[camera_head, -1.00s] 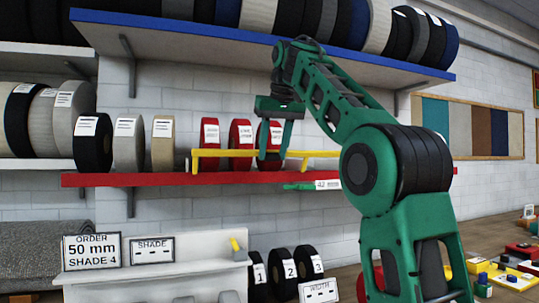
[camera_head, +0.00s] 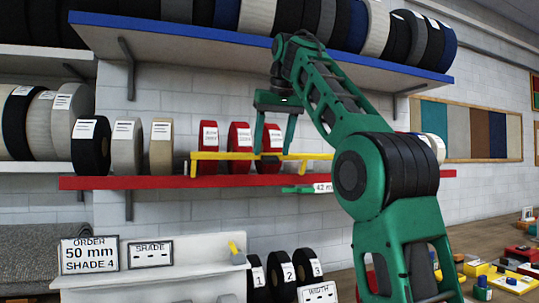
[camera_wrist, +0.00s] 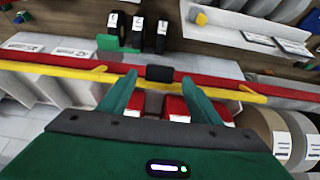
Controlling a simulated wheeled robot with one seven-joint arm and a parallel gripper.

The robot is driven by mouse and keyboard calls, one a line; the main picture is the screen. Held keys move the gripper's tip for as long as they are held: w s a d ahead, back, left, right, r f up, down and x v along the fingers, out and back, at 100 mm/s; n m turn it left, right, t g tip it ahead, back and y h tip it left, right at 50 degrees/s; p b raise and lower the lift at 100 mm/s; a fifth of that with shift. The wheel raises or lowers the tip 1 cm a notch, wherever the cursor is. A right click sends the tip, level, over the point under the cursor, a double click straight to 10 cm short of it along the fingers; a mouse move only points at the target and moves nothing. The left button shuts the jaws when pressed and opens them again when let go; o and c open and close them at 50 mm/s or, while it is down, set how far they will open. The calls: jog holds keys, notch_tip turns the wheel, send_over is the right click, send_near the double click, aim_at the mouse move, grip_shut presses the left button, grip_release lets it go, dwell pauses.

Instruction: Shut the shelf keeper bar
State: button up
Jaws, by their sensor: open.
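My gripper (camera_head: 273,152) is open at the bar. In the wrist view its two green fingers (camera_wrist: 158,84) are spread, one on each side of the dark grip. I cannot tell whether they touch it. My arm hides part of the bar's right side in the head view.
A blue shelf (camera_head: 180,32) with more rolls hangs above my gripper. A white stand with an order sign (camera_head: 89,254) and numbered black rolls (camera_head: 281,274) are lower down.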

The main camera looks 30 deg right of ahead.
jog(key=shift+s+r, duration=0.1)
jog(key=shift+r, duration=0.2)
jog(key=s+a, duration=0.2)
jog(key=s, duration=1)
jog(key=shift+f, duration=0.1)
